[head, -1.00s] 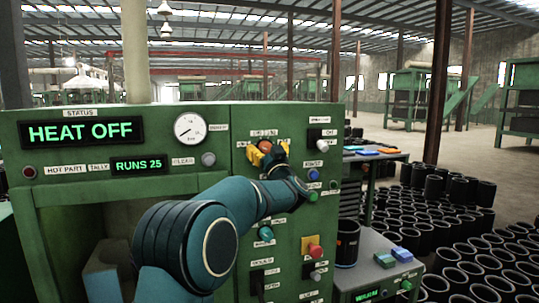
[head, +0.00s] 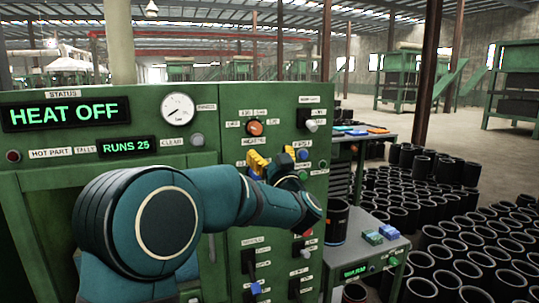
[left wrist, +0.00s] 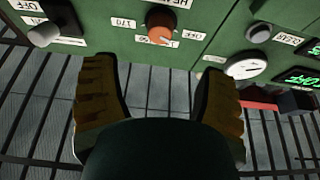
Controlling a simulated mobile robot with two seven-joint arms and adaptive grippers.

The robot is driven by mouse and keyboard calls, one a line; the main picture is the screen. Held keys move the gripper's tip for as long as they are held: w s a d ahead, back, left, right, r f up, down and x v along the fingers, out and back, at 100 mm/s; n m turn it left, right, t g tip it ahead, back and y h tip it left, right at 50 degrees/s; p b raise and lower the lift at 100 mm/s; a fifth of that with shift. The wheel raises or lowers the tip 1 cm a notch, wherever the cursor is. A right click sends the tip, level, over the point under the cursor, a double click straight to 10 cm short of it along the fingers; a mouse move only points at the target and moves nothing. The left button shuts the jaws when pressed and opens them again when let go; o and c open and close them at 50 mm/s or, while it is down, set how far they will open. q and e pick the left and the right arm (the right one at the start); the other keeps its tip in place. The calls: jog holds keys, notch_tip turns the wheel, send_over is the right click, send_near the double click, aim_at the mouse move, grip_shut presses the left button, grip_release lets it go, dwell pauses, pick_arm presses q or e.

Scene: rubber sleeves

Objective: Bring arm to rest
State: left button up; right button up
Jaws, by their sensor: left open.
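My left arm reaches in front of the green control panel (head: 60,175) in the head view. Its left gripper (head: 274,158) has yellow fingers that are spread apart with nothing between them. It hangs just below an orange-red knob (head: 255,128) and is apart from it. In the left wrist view the open fingers (left wrist: 160,88) show with the orange knob (left wrist: 160,24) beyond their tips. The status display (head: 68,112) reads HEAT OFF. My right gripper is not in view.
A gauge (head: 178,108) and a black switch with a pale tip (head: 308,120) sit on the panel. A dark sleeve (head: 337,222) stands on a side bench (head: 352,250) with coloured blocks. Many black sleeves (head: 450,230) cover the floor at right.

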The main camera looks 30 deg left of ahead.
pick_arm(q)
jog(key=shift+f, duration=0.1)
dwell(0.3)
jog(key=w+d+f+m+t+h, duration=0.1)
jog(key=w+d+f+m+h, duration=0.25)
jog(key=f, duration=0.65)
jog(key=w+d+f+m+t+h, duration=0.1)
jog(key=d+f+m+h, duration=0.25)
jog(key=f+h, duration=0.45)
jog(key=s+d+f+m+g+h, duration=0.1)
jog(key=s+d+f+g+h, duration=0.15)
jog(key=f, duration=0.65)
jog(key=s+d+f+g+h, duration=0.1)
jog(key=s+d+f, duration=0.15)
jog(key=f, duration=0.65)
jog(key=s+d+f+g+h, duration=0.3)
jog(key=s+d+f+g, duration=0.3)
jog(key=s+f, duration=0.55)
jog(key=s+d+f+g+h, duration=0.1)
jog(key=s+d+f+g, duration=0.1)
jog(key=s, duration=0.6)
jog(key=s+d+f+g+h, duration=0.2)
jog(key=s+d+f+g, duration=0.1)
jog(key=s+d+f, duration=0.2)
jog(key=s+f, duration=0.2)
jog(key=s, duration=0.1)
jog(key=shift+s+f, duration=0.2)
jog(key=shift+f, duration=0.05)
